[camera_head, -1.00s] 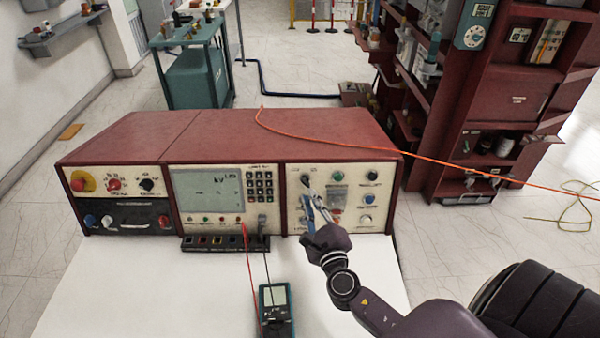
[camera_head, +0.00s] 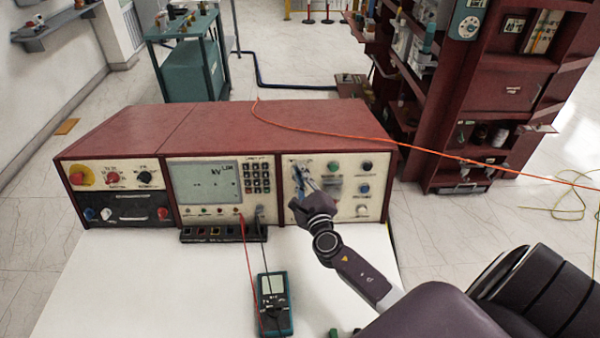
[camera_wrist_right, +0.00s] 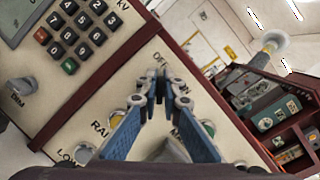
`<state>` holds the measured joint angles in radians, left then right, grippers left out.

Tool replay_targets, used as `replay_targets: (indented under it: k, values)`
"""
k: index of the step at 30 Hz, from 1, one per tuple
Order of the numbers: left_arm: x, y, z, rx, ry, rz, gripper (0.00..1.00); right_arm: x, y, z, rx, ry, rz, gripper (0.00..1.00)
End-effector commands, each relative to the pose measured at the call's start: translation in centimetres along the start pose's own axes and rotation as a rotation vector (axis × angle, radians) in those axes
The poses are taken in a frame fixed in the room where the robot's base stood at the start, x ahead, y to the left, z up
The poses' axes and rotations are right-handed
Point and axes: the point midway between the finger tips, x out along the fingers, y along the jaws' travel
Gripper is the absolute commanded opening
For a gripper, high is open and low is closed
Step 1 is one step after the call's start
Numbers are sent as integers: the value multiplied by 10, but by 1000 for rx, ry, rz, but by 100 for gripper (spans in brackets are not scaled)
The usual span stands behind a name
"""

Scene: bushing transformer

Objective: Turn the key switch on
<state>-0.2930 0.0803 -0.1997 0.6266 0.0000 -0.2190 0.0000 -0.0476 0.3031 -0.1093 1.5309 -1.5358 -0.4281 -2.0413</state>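The control console (camera_head: 215,120) stands on the white table, its cream front panels facing me. My right gripper (camera_head: 302,172) is at the upper left of the right-hand panel and covers the key switch there. In the right wrist view my two blue fingers (camera_wrist_right: 163,82) converge on the spot beside the "OFF" label, with only a narrow gap between the tips. The key is hidden by the fingertips, so I cannot tell if they grip it or which way it points. My left gripper is not in view.
A teal multimeter (camera_head: 272,300) with red and black leads lies on the white table (camera_head: 150,290) in front of the console. An orange cable (camera_head: 330,134) runs over the console top to the right. Buttons and knobs, such as a white knob (camera_head: 362,211), sit close to my fingers.

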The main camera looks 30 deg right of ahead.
Motion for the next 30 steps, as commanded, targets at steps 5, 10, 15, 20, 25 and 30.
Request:
replay_targets:
  k: [5,10,15,20,25,30]
  values:
    - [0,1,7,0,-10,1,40,0,0,0,0,0,0,0]
    - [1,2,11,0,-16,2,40,0,0,0,5,0,-2,0]
    - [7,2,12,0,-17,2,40,0,2,-2,41,1,-15,0]
    - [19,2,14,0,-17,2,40,0,3,-3,121,0,-41,0]
    - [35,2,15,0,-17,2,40,0,3,-4,250,-1,-86,0]
    - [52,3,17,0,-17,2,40,0,2,-4,403,-1,-138,0]
